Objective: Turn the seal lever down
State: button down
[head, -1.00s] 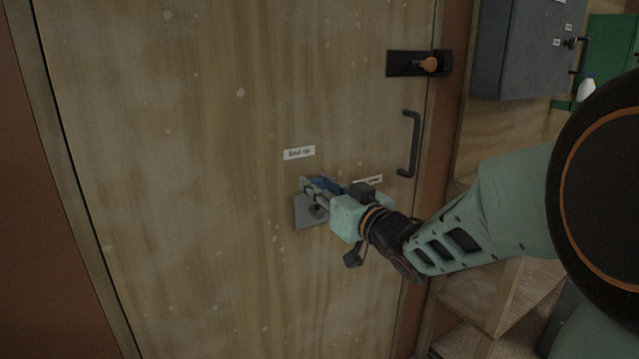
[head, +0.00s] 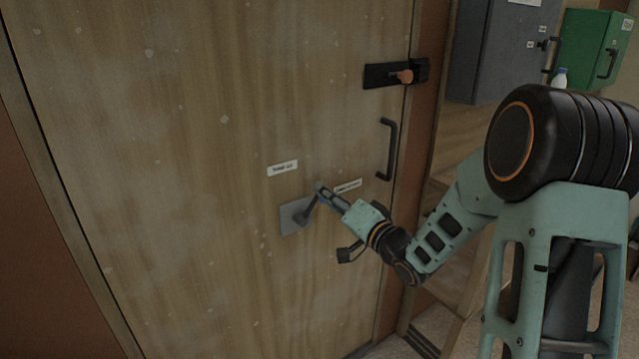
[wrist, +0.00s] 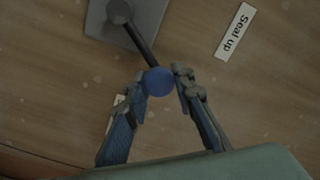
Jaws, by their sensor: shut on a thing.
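The seal lever is a dark shaft (head: 308,209) on a square grey plate (head: 287,219) fixed to the wooden door. In the head view it leans up and to the right from its pivot. In the wrist view the shaft (wrist: 139,44) ends in a round blue knob (wrist: 158,82). My gripper (head: 321,193) is shut on the knob, with one finger on each side of it in the wrist view (wrist: 161,79). In the head view the knob is mostly hidden by the fingers.
A "Seal up" label (wrist: 234,32) shows in the wrist view. The head view shows two labels on the door, one upper left (head: 282,168) and one right (head: 348,186). A door handle (head: 387,150) and a black latch with an orange knob (head: 404,76) are to the right.

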jog(key=shift+w+d+f+m+p, duration=0.35)
jog(key=shift+f+m+p, duration=0.4)
jog(key=shift+m, duration=0.5)
jog(key=shift+w+d+f+m+p, duration=0.2)
jog(key=shift+d+f+m+p, duration=0.25)
jog(key=shift+f+m+p, duration=0.55)
jog(key=shift+w+d+f+m+p, duration=0.3)
jog(key=shift+d+f+m+p, duration=0.15)
jog(key=shift+m, duration=1)
jog(key=shift+a, duration=0.1)
jog(key=c, duration=1.7)
grip_release()
jog(key=shift+f, duration=0.1)
jog(key=shift+o, duration=0.2)
jog(key=v, duration=1.2)
